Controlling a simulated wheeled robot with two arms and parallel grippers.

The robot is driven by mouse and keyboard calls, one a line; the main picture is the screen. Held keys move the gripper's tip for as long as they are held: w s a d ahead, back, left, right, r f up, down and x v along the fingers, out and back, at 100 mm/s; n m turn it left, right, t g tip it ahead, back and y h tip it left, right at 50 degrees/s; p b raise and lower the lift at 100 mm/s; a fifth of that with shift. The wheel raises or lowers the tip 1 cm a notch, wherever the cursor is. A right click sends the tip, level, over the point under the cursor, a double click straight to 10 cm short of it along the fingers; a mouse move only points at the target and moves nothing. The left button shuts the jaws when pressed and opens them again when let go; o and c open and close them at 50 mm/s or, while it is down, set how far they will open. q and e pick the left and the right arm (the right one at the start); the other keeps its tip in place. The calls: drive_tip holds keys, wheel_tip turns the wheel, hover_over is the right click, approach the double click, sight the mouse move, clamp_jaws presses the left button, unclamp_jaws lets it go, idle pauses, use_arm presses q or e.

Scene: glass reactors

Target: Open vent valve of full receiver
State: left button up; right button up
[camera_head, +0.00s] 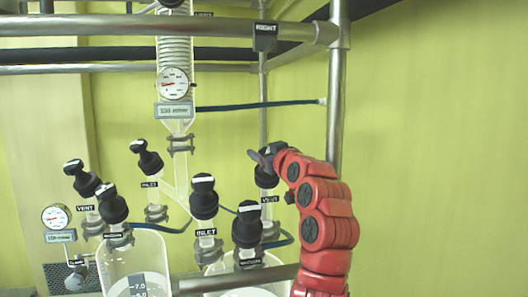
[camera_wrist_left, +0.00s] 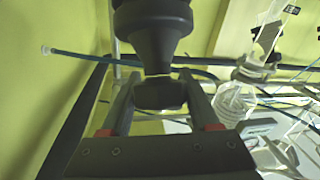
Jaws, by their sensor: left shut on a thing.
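The right-hand vent valve has a black cap (camera_head: 266,179) above a VENT label (camera_head: 269,199). My left gripper (camera_head: 264,158), on the red arm, is at the top of this cap. In the left wrist view its two fingers (camera_wrist_left: 160,110) are on either side of a black knob (camera_wrist_left: 160,92), under a larger black body (camera_wrist_left: 153,35). It is shut on that knob. The right receiver (camera_head: 218,268) shows partly at the bottom, behind a bar. The left receiver (camera_head: 148,250) is a graduated glass vessel. The right receiver's fill level is hard to judge. My right gripper is out of view.
Black-capped inlet valves (camera_head: 203,190) and another vent valve (camera_head: 82,178) stand close to the left. Metal frame bars (camera_head: 337,100) and blue hoses (camera_head: 255,104) surround the valve. A gauge (camera_head: 173,83) hangs on the condenser. The wall area right of the frame is clear.

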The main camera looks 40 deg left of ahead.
use_arm(q)
drive_tip(key=o, duration=1.4)
drive_tip(key=shift+s+d+f+b, duration=0.1)
drive_tip(key=shift+s+d+b, duration=0.15)
drive_tip(key=shift+d, duration=0.2)
drive_tip(key=b+v, duration=0.1)
drive_tip(key=v, duration=0.5)
drive_tip(key=shift+s+d+b, duration=0.1)
drive_tip(key=shift+d+b, duration=0.1)
drive_tip(key=shift+b, duration=0.2)
